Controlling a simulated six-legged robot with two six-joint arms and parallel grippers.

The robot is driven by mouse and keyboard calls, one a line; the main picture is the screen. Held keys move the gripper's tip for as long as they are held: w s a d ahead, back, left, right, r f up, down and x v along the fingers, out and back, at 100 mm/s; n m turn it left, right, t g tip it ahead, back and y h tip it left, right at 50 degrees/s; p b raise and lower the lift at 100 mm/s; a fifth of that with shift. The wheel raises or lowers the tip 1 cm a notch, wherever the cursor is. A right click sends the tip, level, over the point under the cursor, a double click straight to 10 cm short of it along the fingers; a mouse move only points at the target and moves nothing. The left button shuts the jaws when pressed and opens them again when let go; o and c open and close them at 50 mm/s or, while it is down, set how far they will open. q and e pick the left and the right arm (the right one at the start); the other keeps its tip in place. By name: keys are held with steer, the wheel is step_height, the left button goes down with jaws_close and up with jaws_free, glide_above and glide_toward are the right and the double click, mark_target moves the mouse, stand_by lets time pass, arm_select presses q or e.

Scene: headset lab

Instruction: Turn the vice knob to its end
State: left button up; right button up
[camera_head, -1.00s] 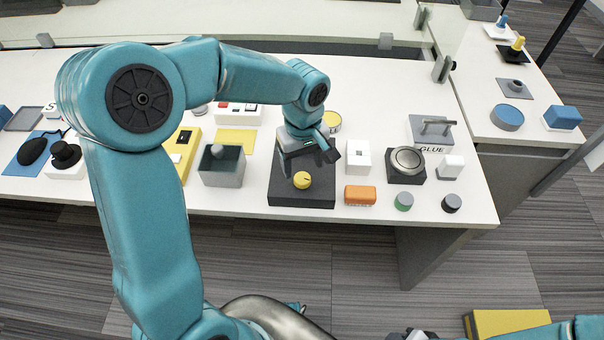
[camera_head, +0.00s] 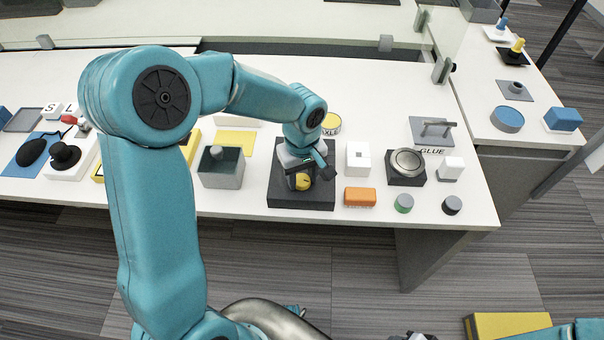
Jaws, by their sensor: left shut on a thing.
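The yellow knob (camera_head: 302,183) sits on a dark square base (camera_head: 300,201) near the front edge of the white table. My left gripper (camera_head: 305,179) has come down over the base from above and is shut on the knob, with its fingers at the knob's sides. The gripper hides part of the knob and the back of the base.
An orange block (camera_head: 360,197), a white block (camera_head: 358,158) and a round silver-topped device (camera_head: 406,166) stand to the right. The table's front edge (camera_head: 345,219) is close.

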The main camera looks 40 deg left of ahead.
arm_select(q)
steer(key=m, duration=0.5)
steer(key=shift+m, duration=0.4)
steer(key=m, duration=0.5)
steer(key=shift+r+m, duration=0.1)
steer(key=shift+m, duration=0.2)
steer(key=m+p, duration=0.1)
steer(key=m, duration=0.4)
steer(key=m+p, duration=0.1)
steer(key=m, duration=0.4)
steer(key=shift+w+p, duration=0.1)
steer(key=shift+p, duration=0.25)
steer(key=shift+m, duration=0.3)
steer(key=o, duration=1.1)
steer(key=shift+c, duration=0.2)
